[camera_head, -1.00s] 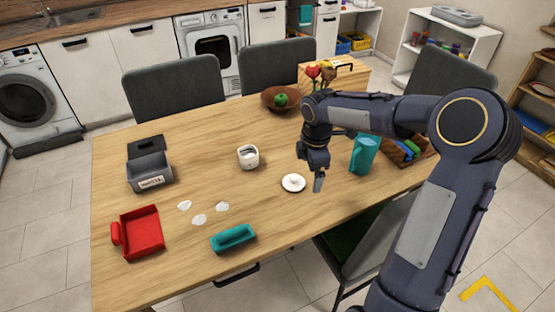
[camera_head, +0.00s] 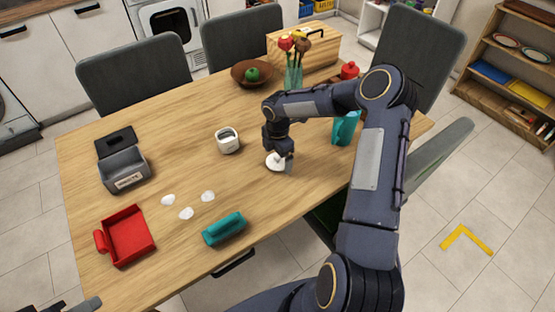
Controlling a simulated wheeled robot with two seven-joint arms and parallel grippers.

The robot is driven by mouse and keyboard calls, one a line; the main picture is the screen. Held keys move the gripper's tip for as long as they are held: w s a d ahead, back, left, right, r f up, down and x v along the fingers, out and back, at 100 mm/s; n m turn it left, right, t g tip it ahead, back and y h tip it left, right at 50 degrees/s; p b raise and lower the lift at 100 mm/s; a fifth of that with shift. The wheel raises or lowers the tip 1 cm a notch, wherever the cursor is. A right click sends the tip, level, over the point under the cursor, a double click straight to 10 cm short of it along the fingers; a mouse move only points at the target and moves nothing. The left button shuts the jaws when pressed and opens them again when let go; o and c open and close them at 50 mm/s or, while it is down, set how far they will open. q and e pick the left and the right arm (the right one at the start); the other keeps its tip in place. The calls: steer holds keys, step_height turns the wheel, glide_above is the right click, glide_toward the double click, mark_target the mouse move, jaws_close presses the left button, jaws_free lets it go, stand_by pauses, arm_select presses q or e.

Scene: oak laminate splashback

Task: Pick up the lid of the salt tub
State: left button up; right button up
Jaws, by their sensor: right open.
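The lid (camera_head: 273,163), a small white disc with a knob, lies on the wooden table to the right of the tub. The salt tub (camera_head: 227,142) is white, open on top and upright. My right gripper (camera_head: 283,160) is open, pointing down right at the lid, with a grey finger in front of the lid's right side. The gripper hides part of the lid; I cannot tell whether they touch. A part of what looks like my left gripper (camera_head: 75,305) shows at the bottom left edge, mostly cut off.
A grey box with its lid open (camera_head: 124,172), a red tray (camera_head: 128,238) and a teal dish (camera_head: 223,230) stand to the left and front. Several white patches (camera_head: 186,213) lie between them. A teal jug (camera_head: 344,128) stands right of the gripper; a brown bowl (camera_head: 270,72) is behind.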

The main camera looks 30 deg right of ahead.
steer(key=shift+f, duration=0.15)
steer(key=c, duration=1)
steer(key=shift+c, duration=0.2)
